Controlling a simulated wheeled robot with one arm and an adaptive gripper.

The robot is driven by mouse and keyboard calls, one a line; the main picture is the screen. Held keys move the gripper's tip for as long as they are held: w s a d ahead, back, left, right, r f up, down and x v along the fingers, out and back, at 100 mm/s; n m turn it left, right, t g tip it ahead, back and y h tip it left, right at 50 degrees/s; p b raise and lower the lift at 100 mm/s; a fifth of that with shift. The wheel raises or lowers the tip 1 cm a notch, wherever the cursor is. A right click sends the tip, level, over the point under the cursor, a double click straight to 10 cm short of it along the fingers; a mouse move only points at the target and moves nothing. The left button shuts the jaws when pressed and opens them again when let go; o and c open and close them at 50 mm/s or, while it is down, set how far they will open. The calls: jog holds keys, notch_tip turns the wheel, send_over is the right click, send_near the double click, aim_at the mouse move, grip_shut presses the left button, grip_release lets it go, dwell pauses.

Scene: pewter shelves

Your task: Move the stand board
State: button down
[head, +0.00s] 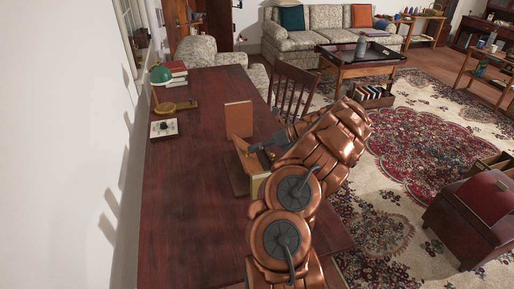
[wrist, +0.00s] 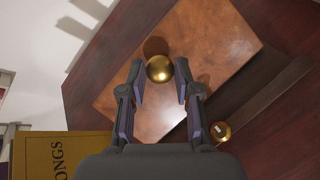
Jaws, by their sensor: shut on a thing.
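The stand board is a reddish-brown wooden panel (wrist: 215,40) with a round gold knob (wrist: 159,68), in the wrist view. My gripper (wrist: 160,92) has one finger on each side of the knob and is shut on it. In the head view my gripper (head: 262,147) is low over the desk, beside small wooden boards. One brown board (head: 238,119) stands upright there. A lower wooden piece (head: 240,160) is partly hidden by my arm. I cannot tell which of them carries the held knob.
A second gold knob (wrist: 220,131) is at right. On the desk (head: 195,215) stand a green lamp (head: 160,76), books (head: 174,70) and a white box (head: 164,128). The desk's near left is clear.

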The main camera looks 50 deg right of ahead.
dwell(0.3)
jog(key=c, duration=0.8)
grip_release()
jog(key=v, duration=1.2)
